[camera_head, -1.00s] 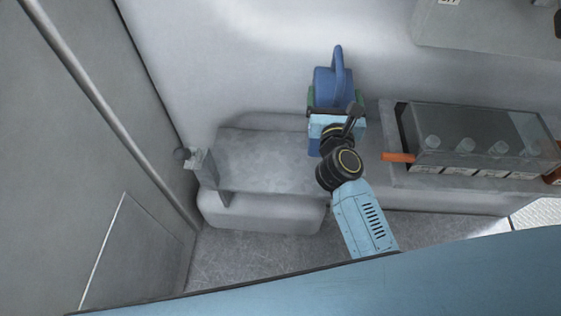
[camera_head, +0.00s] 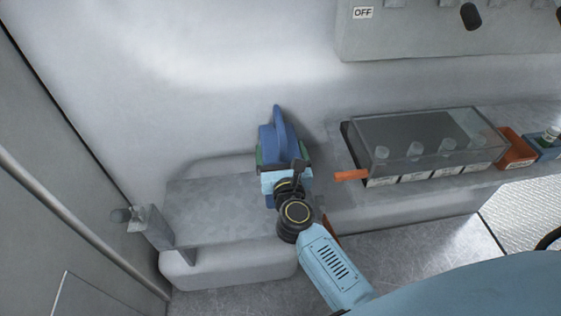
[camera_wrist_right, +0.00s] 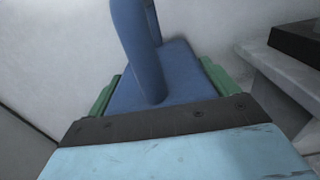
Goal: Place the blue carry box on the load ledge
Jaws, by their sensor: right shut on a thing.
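The blue carry box (camera_head: 270,147) has an upright loop handle and green parts at its sides. My right gripper (camera_head: 285,172) is shut on it, with the arm reaching up from below. In the right wrist view the box (camera_wrist_right: 170,78) fills the middle, behind the dark edge of my gripper; the fingertips are hidden there. The grey load ledge (camera_head: 205,205) lies to the left of and beneath the box in the head view. I cannot tell whether the box touches the ledge. My left gripper is not in view.
A clear-covered case (camera_head: 425,140) with several cups and an orange handle (camera_head: 351,175) stands on the bench to the right. An orange bin (camera_head: 515,147) and a blue bin (camera_head: 545,142) are beyond it. A grey bracket (camera_head: 150,225) stands at the ledge's left end.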

